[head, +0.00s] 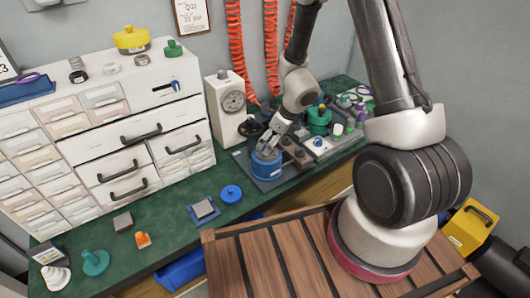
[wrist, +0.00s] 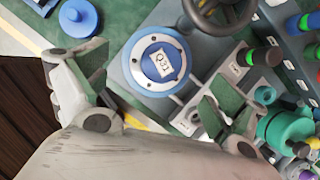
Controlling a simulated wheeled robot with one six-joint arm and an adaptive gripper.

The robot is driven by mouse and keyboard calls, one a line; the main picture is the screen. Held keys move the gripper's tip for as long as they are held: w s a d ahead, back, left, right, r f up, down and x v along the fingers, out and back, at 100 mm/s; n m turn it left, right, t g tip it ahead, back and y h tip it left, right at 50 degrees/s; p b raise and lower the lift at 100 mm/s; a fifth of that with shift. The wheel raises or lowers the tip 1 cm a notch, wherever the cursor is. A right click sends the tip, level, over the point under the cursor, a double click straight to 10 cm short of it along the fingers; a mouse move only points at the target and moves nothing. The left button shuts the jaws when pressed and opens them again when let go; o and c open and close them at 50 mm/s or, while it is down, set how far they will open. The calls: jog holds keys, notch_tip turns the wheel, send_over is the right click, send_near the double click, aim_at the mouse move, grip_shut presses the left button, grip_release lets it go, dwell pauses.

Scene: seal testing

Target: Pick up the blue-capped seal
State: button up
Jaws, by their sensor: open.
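A round blue-topped piece with a white label reading "Q31" (wrist: 162,63) sits in a pale ring on a grey fixture. In the head view this blue piece (head: 266,167) stands on the bench below my gripper (head: 272,140). In the wrist view my gripper (wrist: 150,90) is open and empty, its fingers spread to either side of the fixture's near edge. A separate blue round lid with a knob (head: 231,194) lies on the bench to the left; it also shows in the wrist view (wrist: 78,18). I cannot tell for sure which is the blue-capped seal.
A black handwheel (wrist: 222,12) rises close beside the labelled piece. A green-topped part (head: 319,118) and small capped pieces crowd the right. A white gauge box (head: 229,105) and drawer cabinet (head: 120,130) stand behind. The green bench (head: 180,232) has free room at front left.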

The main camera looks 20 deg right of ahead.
aim_at(267, 144)
jog(key=x, duration=0.5)
jog(key=shift+w+f, duration=0.1)
jog(key=c, duration=1.4)
jog(key=shift+r, duration=7.55)
